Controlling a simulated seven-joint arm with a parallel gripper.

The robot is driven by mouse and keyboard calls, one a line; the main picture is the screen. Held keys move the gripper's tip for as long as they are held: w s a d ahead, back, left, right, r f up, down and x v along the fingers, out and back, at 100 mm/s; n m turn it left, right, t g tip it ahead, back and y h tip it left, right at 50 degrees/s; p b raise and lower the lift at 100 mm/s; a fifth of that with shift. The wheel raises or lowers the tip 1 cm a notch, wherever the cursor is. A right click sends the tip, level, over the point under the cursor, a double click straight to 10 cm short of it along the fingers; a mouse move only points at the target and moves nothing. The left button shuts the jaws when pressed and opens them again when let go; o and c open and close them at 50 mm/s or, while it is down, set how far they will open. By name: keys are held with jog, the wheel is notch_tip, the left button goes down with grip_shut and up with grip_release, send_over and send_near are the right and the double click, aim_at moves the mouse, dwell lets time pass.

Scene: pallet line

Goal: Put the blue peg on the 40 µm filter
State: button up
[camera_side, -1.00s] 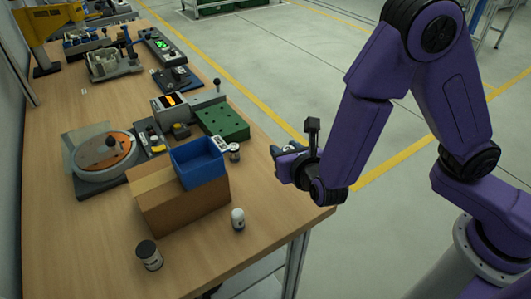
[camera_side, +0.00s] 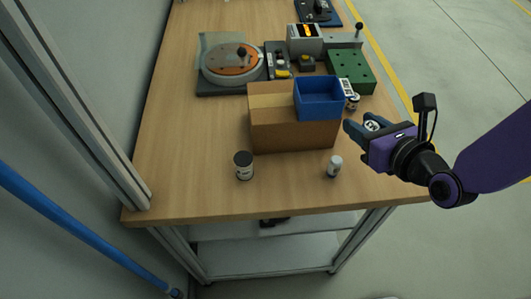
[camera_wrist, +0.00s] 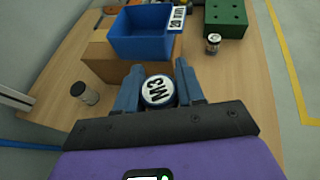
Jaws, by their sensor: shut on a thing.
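My gripper (camera_side: 362,128) is over the right part of the bench, right of the cardboard box. It also shows in the wrist view (camera_wrist: 159,74), its blue-grey fingers shut on a small round container (camera_wrist: 158,90) with a white top marked "M3". The container's lower part is hidden in the wrist view. I cannot make out a blue peg or a filter marked 40 µm in either view. A blue bin (camera_side: 319,100) sits on the cardboard box (camera_side: 290,136); it also shows in the wrist view (camera_wrist: 140,48), with a white label whose text I cannot read surely.
A dark-lidded jar (camera_side: 244,166) and a small white bottle (camera_side: 334,166) stand in front of the box. Another jar (camera_side: 352,103) stands right of the bin. A green holed block (camera_side: 350,70) and a round orange-topped device (camera_side: 232,64) are behind. The front left is clear.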

jog(key=s+a+r+n+g+y, duration=0.2)
jog(key=a+r+n+y, duration=0.15)
jog(key=a, duration=0.25)
jog(key=s+a+r+n+g+y, duration=0.2)
jog(key=a+n+g+y, duration=0.15)
jog(key=a, duration=0.35)
send_over(237, 154)
jog(key=shift+t, duration=0.35)
jog(key=f, duration=0.9)
jog(key=shift+s+d+f, duration=0.25)
jog(key=shift+w+a+f, duration=0.1)
jog(key=shift+f, duration=0.05)
jog(key=shift+w+a+f, duration=0.1)
jog(key=shift+a+f, duration=0.05)
jog(key=shift+f, duration=1.55)
jog(key=shift+f, duration=0.1)
jog(key=o, duration=1)
jog(key=shift+o, duration=0.2)
